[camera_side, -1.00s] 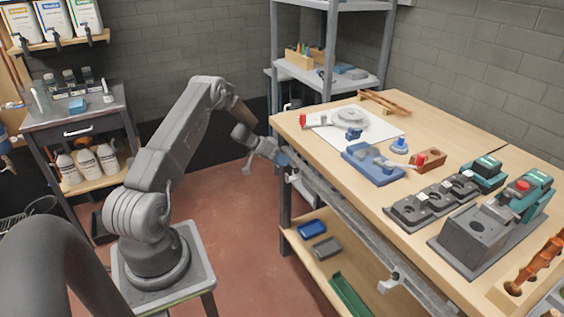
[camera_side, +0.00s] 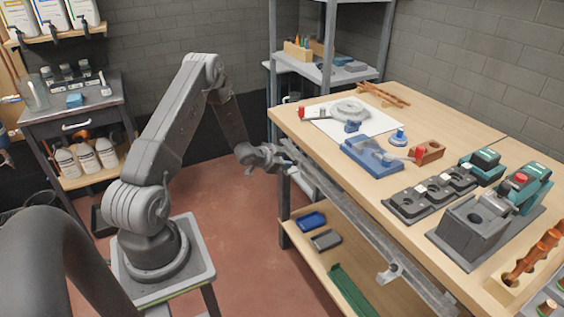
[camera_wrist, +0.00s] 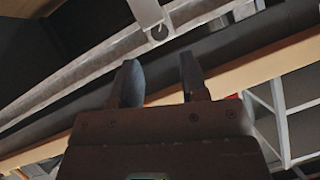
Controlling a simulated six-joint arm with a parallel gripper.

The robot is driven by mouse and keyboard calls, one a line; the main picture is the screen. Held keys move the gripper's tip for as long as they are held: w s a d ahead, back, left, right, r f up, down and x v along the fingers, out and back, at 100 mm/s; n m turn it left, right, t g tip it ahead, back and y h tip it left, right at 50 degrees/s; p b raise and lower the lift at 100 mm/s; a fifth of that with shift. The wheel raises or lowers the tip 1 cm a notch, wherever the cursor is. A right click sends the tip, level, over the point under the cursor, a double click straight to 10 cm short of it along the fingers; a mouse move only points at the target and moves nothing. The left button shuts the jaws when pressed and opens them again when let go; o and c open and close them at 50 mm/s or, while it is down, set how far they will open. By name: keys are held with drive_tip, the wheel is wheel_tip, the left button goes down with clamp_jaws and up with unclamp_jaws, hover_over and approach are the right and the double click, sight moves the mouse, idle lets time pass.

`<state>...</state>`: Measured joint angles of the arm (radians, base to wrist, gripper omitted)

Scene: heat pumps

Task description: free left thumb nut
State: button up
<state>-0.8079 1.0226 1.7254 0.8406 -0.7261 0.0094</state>
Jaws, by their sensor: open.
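My gripper (camera_side: 283,162) is at the left front corner of the workbench, beside the left end of a long grey rail (camera_side: 345,222) along the bench's front edge. In the wrist view the gripper (camera_wrist: 162,78) has its two dark fingers apart, with nothing between them. A similar grey fitting (camera_side: 388,277) is on the rail further right in the side view.
The wooden workbench (camera_side: 440,135) carries a blue fixture (camera_side: 372,157), a white sheet with a grey disc (camera_side: 348,108), dark blocks (camera_side: 430,200) and a grey-teal machine (camera_side: 490,215). The lower shelf (camera_side: 330,262) holds trays. Floor left of the bench is open.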

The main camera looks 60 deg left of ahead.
sight(292, 171)
drive_tip(key=shift+f+x, duration=0.2)
drive_tip(key=shift+x, duration=2.4)
drive_tip(key=shift+a+f, duration=0.1)
drive_tip(key=c, duration=0.6)
drive_tip(key=shift+c, duration=0.2)
